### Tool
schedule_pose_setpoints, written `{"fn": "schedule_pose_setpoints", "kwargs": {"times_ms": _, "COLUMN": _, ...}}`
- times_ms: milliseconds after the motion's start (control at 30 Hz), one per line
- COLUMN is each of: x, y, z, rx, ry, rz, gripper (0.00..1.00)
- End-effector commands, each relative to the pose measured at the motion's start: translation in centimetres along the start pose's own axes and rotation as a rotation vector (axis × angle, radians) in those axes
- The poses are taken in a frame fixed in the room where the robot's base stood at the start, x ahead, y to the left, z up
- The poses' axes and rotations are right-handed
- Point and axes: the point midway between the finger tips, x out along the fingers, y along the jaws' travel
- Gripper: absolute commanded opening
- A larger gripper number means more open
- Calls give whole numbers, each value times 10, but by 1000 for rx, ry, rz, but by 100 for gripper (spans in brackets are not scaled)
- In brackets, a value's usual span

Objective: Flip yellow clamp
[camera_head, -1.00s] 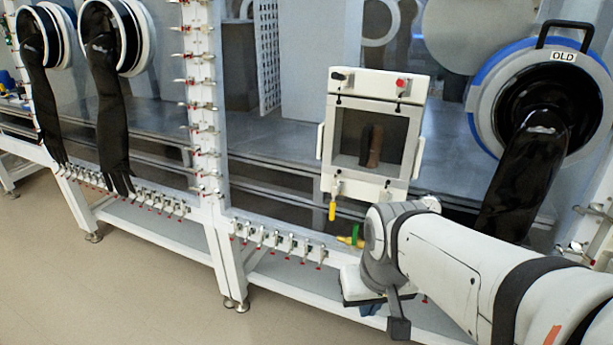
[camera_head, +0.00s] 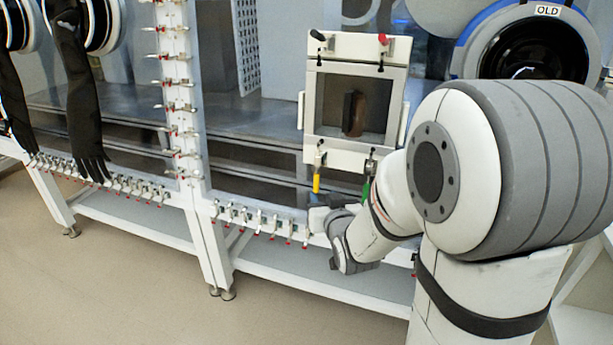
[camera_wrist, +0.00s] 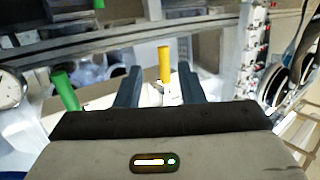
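The yellow clamp (camera_head: 316,183) hangs with its handle down at the lower left corner of the white framed window box (camera_head: 312,150). In the wrist view the yellow handle (camera_wrist: 164,62) shows between and beyond my two fingertips. My gripper (camera_wrist: 159,72) is open, with nothing seen between its fingers. In the head view my gripper is just below the yellow clamp and partly hidden by my arm. I cannot tell whether a finger touches the handle.
A green clamp (camera_head: 366,190) is just right of the yellow one; green handles (camera_wrist: 66,91) also show in the wrist view. Red (camera_head: 382,39) and black (camera_head: 318,35) clamp knobs top the box. Several small clamps (camera_head: 259,220) line the lower frame. Black gloves (camera_head: 80,100) hang left.

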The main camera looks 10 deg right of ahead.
Motion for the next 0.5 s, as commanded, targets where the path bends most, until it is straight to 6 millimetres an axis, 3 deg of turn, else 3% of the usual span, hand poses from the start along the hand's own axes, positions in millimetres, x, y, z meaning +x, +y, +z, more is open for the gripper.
{"fn": "schedule_pose_setpoints", "kwargs": {"times_ms": 333, "x": 12, "y": -4, "z": -7, "rx": 15, "ry": 189, "rz": -37, "gripper": 35}}
{"fn": "schedule_pose_setpoints", "kwargs": {"times_ms": 500, "x": 34, "y": -4, "z": -11, "rx": 16, "ry": 189, "rz": -37, "gripper": 35}}
